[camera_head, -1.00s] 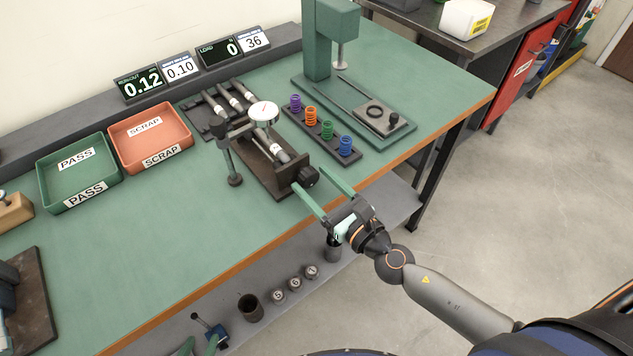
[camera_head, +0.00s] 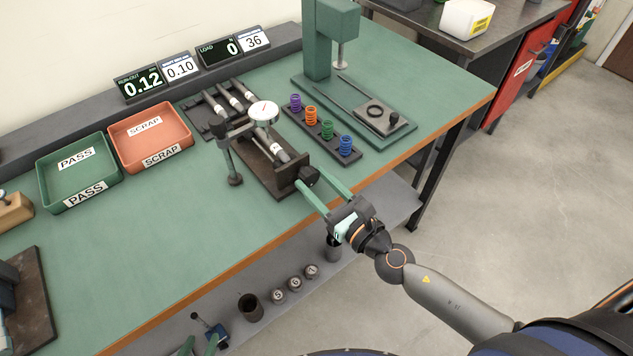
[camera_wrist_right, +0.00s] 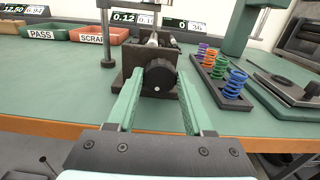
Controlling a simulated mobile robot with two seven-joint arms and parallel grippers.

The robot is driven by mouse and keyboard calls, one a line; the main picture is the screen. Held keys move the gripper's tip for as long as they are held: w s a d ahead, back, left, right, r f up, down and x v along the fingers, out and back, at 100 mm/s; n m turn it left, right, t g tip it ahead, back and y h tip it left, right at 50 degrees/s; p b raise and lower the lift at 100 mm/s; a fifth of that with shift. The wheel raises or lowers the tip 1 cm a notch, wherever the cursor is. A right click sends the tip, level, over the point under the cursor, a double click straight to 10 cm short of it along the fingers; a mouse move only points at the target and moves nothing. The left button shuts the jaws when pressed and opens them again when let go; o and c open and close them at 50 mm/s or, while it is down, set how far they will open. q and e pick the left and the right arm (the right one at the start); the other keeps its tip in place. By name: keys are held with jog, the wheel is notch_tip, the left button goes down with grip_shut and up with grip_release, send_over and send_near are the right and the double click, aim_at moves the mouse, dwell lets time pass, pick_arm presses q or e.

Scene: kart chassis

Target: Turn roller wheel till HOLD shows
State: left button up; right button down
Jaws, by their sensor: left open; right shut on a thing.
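The black roller wheel (camera_head: 308,175) is on the near end of the dark run-out fixture (camera_head: 262,178). In the right wrist view the wheel (camera_wrist_right: 160,76) sits between my fingertips. My right gripper (camera_head: 311,179) is shut on it, one green finger on each side. A shaft (camera_head: 277,151) lies in the fixture under a round dial gauge (camera_head: 263,112) on a stand. The run-out display (camera_head: 140,83) reads 0.12, beside a white panel (camera_head: 181,67) reading 0.10. I see no HOLD on it.
Green PASS (camera_head: 52,191) and orange SCRAP (camera_head: 183,129) trays stand left of the fixture. A rack of coloured springs (camera_head: 328,141) and a green press (camera_head: 328,40) stand to the right. The bench front left of my right gripper is clear.

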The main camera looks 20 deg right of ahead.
jog(key=shift+m, duration=0.4)
jog(key=shift+m+b, duration=0.4)
jog(key=shift+m, duration=3.8)
jog(key=shift+f+m, duration=0.1)
jog(key=shift+m, duration=2.1)
jog(key=shift+d+m+p, duration=0.1)
jog(key=shift+m+p, duration=0.75)
jog(key=shift+m, duration=1.55)
jog(key=shift+m+p, duration=1.25)
jog(key=shift+m, duration=1.55)
jog(key=shift+m+p, duration=1.35)
jog(key=shift+m, duration=1.55)
jog(key=shift+f+m+p, duration=0.1)
jog(key=shift+m+p, duration=0.6)
jog(key=shift+m, duration=2.7)
